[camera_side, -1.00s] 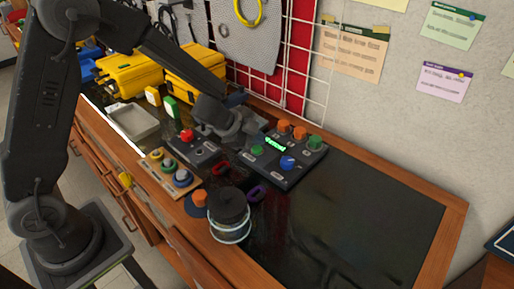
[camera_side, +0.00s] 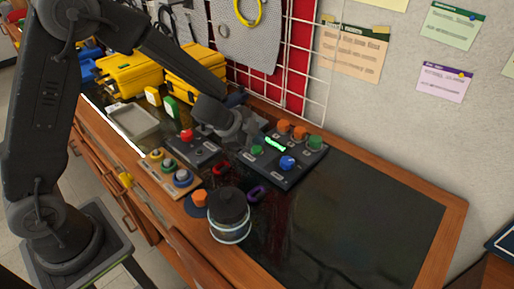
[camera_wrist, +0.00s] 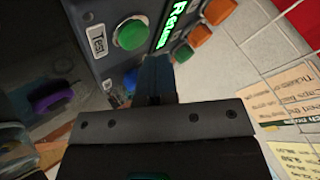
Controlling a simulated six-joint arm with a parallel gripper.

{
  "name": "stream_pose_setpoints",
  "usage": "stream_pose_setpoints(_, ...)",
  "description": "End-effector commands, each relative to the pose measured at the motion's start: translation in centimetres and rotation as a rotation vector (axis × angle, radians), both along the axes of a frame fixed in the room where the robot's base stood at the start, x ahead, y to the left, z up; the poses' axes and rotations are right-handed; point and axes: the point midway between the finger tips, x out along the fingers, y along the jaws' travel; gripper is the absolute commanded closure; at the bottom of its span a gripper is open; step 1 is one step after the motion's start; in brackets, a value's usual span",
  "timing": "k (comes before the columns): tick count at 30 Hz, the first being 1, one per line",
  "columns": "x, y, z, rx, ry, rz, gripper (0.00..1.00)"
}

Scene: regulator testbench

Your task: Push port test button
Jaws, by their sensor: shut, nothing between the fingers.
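A dark control box (camera_side: 298,174) lies on the bench with a lit green display (camera_side: 275,145). A green button (camera_side: 256,150) sits left of the display. The wrist view shows a green button (camera_wrist: 131,34) beside a label reading "Test", and part of the glowing display (camera_wrist: 172,22). My gripper (camera_wrist: 154,62) is shut and empty, its fingertips close below and right of that button in the wrist view. I cannot tell whether they touch the panel. In the side view my gripper (camera_side: 252,130) is over the box's left edge, its fingertips hard to make out.
The box also carries orange buttons (camera_side: 299,132), a green knob (camera_side: 315,142) and a blue knob (camera_side: 287,163). A smaller box with a red button (camera_side: 187,135) and a dark jar (camera_side: 230,216) stand nearby. The bench's right side is clear.

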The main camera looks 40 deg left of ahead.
Motion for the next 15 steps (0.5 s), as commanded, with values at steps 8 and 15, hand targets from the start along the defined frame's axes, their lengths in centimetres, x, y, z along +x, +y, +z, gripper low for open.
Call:
stream_pose_setpoints(8,-0.03,0.01,-0.84,-0.001,0.001,0.001,1.0)
stream_pose_setpoints(15,0.0,0.01,-0.85,-0.001,0.0,0.001,1.0)
